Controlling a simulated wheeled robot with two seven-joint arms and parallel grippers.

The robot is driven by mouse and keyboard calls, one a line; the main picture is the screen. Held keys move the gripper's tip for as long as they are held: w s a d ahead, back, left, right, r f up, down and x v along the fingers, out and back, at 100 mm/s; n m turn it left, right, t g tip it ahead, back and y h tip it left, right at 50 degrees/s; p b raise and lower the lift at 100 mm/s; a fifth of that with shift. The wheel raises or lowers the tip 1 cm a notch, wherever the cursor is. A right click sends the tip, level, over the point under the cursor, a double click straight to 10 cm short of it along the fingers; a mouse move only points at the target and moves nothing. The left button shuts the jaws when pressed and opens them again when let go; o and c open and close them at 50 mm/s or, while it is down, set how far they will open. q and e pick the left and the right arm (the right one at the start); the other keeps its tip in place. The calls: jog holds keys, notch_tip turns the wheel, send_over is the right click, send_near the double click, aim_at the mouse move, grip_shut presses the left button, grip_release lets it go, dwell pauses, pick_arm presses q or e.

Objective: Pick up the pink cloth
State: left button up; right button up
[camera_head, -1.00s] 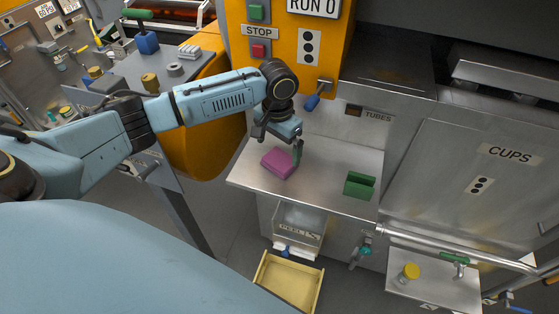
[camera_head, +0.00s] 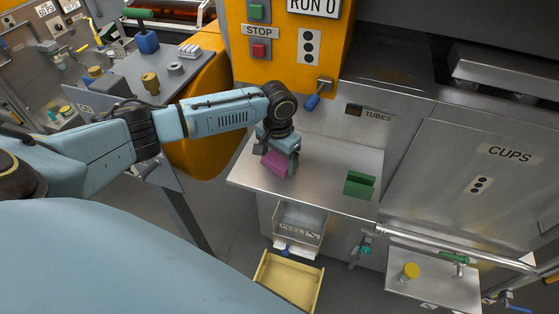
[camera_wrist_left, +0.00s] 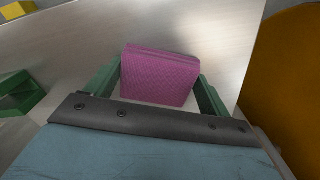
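The pink cloth (camera_head: 275,164) is a folded block on the steel shelf (camera_head: 325,178) in the head view. My left gripper (camera_head: 279,161) is down over it from above, partly hiding it. In the left wrist view the pink cloth (camera_wrist_left: 160,77) sits between the two green fingers of my left gripper (camera_wrist_left: 160,85). The fingers are spread, one on each side. A gap shows at the right finger; at the left finger I cannot tell whether it touches. My right gripper is in neither view.
A green holder (camera_head: 359,185) stands on the shelf to the right of the cloth. A blue-handled lever (camera_head: 313,101) sticks out behind. Below the shelf are an open peel bin (camera_head: 300,222) and a yellow drawer (camera_head: 289,281). The shelf between cloth and holder is clear.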

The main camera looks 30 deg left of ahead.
pick_arm(q)
jog(key=shift+c, duration=0.8)
jog(key=shift+s+r, duration=0.1)
jog(key=shift+r, duration=0.1)
